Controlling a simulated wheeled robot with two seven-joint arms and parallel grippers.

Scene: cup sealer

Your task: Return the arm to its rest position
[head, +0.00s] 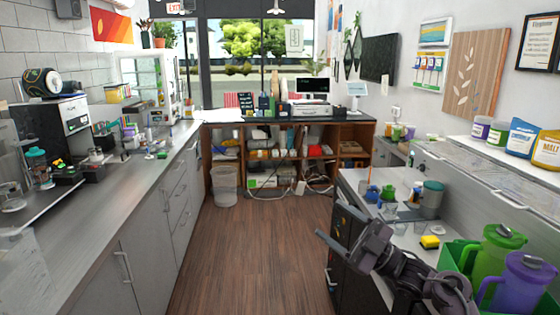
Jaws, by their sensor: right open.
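My right gripper (342,250) is dark grey and hangs over the wooden floor, beside the front left edge of the right counter. Its jaws are open and I see nothing between them. My right arm reaches in from the lower right, passing in front of the right counter's dark cabinet. My left gripper is out of view. A black and silver machine (72,125) stands on the left counter, far from my right gripper.
The right counter (352,178) holds a grey-green container (432,198), blue and green items and a yellow sponge (430,242). Green (497,249) and purple (522,284) pitchers stand close to my right arm. The floor (252,245) between the counters is clear. A bin (224,186) stands farther back.

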